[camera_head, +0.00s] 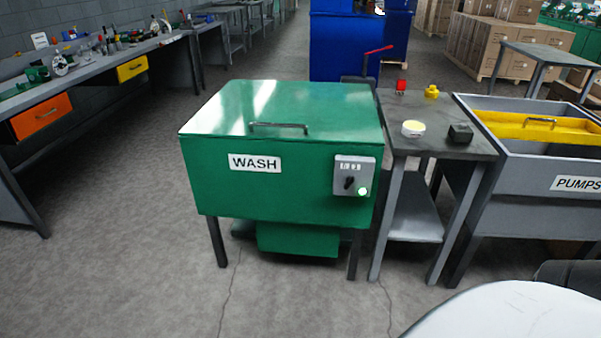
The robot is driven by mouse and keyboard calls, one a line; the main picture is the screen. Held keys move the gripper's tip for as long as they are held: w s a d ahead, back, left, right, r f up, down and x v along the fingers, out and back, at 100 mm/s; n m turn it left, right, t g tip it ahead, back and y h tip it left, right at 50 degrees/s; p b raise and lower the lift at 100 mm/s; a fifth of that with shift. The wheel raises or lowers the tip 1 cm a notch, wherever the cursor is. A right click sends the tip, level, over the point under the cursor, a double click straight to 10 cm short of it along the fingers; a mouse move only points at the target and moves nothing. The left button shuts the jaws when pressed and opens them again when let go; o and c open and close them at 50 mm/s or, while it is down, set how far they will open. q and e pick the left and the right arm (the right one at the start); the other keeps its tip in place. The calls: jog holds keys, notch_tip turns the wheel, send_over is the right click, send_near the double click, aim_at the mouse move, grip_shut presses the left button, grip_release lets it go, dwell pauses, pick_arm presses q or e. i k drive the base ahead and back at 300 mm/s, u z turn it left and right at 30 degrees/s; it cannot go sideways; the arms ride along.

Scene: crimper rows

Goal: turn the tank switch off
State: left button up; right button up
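The green wash tank (250,190) stands in the middle of the view on dark legs. Its lid is down, with a bar handle (278,126) on top and a white WASH label on the front. The tank switch (349,184) is a dark rotary knob on a grey box (354,166) at the right of the tank's front. A lamp (362,191) below and right of the knob shines pale green. The markings above the knob are too small to read surely. Neither gripper shows in the view.
A grey side table (465,150) beside the tank holds a yellow-white round item (413,129), a black block (460,133) and small red and yellow items. A grey PUMPS bin (530,165) stands at right. A workbench (90,75) runs along the left. The floor before the tank is clear.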

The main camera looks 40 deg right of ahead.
aim_at(349, 182)
jog(key=i, duration=0.8)
jog(key=z, duration=0.9)
jog(key=i, duration=0.3)
jog(key=z, duration=0.3)
